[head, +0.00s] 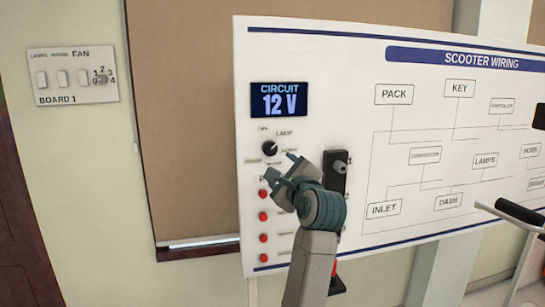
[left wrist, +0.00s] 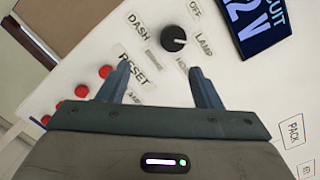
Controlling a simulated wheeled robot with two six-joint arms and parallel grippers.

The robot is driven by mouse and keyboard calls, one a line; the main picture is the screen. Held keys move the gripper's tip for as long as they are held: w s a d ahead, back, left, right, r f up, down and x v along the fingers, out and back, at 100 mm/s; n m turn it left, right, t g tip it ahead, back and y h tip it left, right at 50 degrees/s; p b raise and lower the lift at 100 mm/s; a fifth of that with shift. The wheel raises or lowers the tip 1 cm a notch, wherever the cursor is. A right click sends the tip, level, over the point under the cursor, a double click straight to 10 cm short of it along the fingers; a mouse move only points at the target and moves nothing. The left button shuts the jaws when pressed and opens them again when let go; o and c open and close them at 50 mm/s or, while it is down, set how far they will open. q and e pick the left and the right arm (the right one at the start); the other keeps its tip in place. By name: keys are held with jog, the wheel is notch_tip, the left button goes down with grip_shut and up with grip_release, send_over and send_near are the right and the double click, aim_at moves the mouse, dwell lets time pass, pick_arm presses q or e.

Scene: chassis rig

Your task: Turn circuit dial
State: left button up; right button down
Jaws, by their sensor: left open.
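The circuit dial (head: 270,148) is a small black round knob on the white wiring board, below the display (head: 279,100) reading "CIRCUIT 12 V". In the left wrist view the dial (left wrist: 173,38) has a light mark that seems to point toward LAMP. Labels OFF, LAMP, HORN and DASH surround it. My left gripper (head: 279,166) is open and empty, just below the dial in the head view. In the left wrist view the dial lies beyond the fingertips (left wrist: 159,70), apart from them. My right gripper is not in view.
Red buttons (head: 263,217) run down the board below the dial, near a RESET label (left wrist: 132,66). A black fitting (head: 335,172) sticks out right of my gripper. A switch panel (head: 73,76) is on the left wall. Black handle-like parts (head: 520,212) show at right.

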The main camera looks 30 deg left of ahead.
aim_at(271, 150)
pick_arm(q)
jog(key=shift+n+t+h, duration=0.3)
jog(key=shift+n+h, duration=0.2)
jog(key=w+a+r+p, duration=0.1)
jog(key=a, duration=0.1)
jog(key=w+a+r+p, duration=0.1)
jog(key=w+a+p, duration=0.2)
jog(key=w+a, duration=0.1)
jog(key=shift+w+a+r+p, duration=0.2)
jog(key=shift+r+p, duration=0.15)
jog(key=shift+r, duration=0.05)
jog(key=shift+w+a+f, duration=0.15)
jog(key=shift+w+a, duration=0.2)
jog(key=shift+w, duration=0.05)
jog(key=c, duration=1)
